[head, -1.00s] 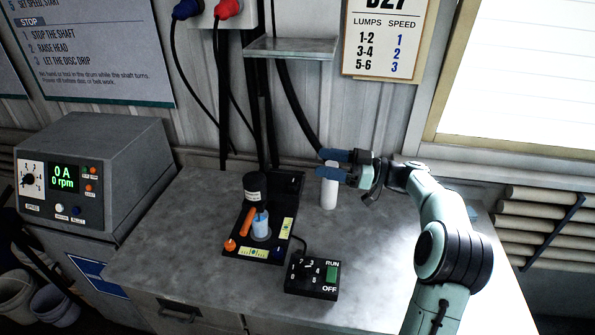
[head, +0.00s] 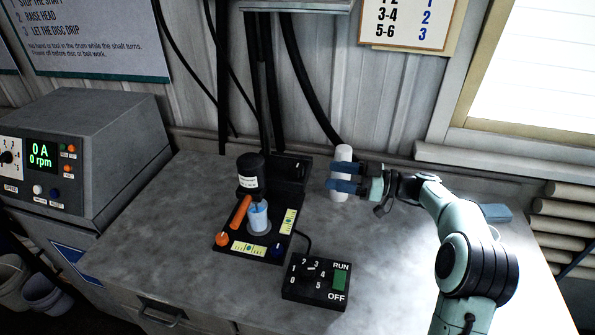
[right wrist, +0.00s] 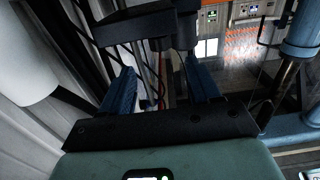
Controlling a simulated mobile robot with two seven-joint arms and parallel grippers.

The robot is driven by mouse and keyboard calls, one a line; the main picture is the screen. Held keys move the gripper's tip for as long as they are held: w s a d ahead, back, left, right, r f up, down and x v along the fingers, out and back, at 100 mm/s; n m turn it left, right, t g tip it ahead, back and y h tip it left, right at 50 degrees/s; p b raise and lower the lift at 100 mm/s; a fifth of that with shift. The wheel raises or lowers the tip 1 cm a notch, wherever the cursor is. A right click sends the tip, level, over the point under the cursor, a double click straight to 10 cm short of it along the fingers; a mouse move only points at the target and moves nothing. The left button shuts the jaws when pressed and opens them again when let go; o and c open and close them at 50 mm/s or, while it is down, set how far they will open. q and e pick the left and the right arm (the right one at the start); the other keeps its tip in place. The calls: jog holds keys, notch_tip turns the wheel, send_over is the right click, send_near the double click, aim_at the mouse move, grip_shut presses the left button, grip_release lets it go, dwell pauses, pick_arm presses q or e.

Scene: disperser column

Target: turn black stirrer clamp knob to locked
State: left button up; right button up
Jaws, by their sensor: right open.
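The black stirrer (head: 250,176) with a white label stands upright over a pale blue beaker (head: 259,217) on a black base (head: 233,262). An orange lever (head: 240,212) leans beside the beaker. The base carries an orange knob (head: 222,239) and a dark blue knob (head: 276,249). I cannot single out a black clamp knob or its position. My right gripper (head: 342,178) is open and empty, to the right of the stirrer and apart from it. Its blue fingers also show in the right wrist view (right wrist: 160,85), with dark parts beyond them. My left gripper is not in view.
A white cylinder (head: 343,155) stands behind my right gripper's fingers. A black control box (head: 315,282) with a dial and a green switch sits in front. A grey display unit (head: 75,145) is at left. The bench (head: 170,215) is clear left of the stirrer.

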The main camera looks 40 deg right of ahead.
aim_at(297, 167)
jog(key=p+x, duration=0.2)
jog(key=x, duration=0.8)
jog(key=shift+w+a, duration=0.25)
